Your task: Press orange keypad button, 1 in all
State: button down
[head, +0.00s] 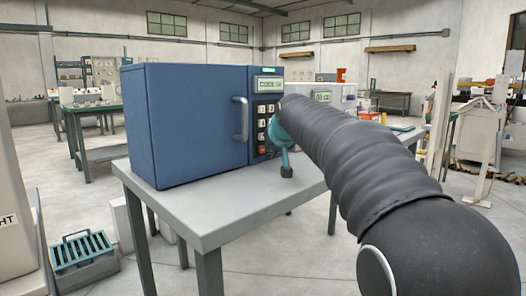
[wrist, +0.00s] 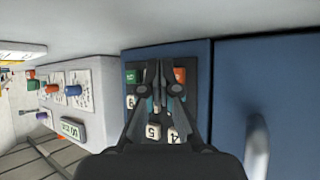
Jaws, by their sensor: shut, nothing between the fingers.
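The blue cabinet (head: 190,120) stands on a grey table, with a keypad panel on the right of its front. The orange button (head: 262,150) is at the lower left of the keypad, below pale number keys. In the wrist view, which is upside down, the orange button (wrist: 180,75) is right of my fingertips and a green button (wrist: 131,76) is left of them. My gripper (wrist: 157,70) is shut and empty, in front of the keypad between these two buttons. I cannot tell whether it touches the panel. In the head view my arm hides most of the gripper and some keys.
A lit display (head: 270,86) sits above the keys; its text is hard to read. The cabinet's handle (head: 241,118) projects left of the keypad. A pale device (head: 322,97) stands to the right on the table. The grey tabletop (head: 215,205) is clear in front.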

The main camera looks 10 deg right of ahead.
jog(key=shift+w+a, duration=0.1)
dwell(0.5)
jog(key=shift+w+a, duration=0.15)
jog(key=shift+w, duration=0.1)
jog(key=shift+w+a+p, duration=0.25)
jog(key=shift+w+p, duration=0.1)
jog(key=shift+p, duration=0.2)
dwell(0.6)
jog(key=shift+s+d, duration=0.1)
jog(key=shift+s, duration=0.05)
jog(key=shift+s+d+b, duration=0.4)
jog(key=shift+s, duration=0.15)
dwell(0.4)
jog(key=shift+s+d+b, duration=0.6)
jog(key=shift+s+d, duration=0.05)
jog(key=shift+s, duration=0.25)
jog(key=shift+s+d+b, duration=0.55)
jog(key=shift+s+d, duration=0.1)
jog(key=shift+s, duration=0.25)
jog(key=shift+s+d, duration=0.15)
jog(key=shift+s, duration=0.1)
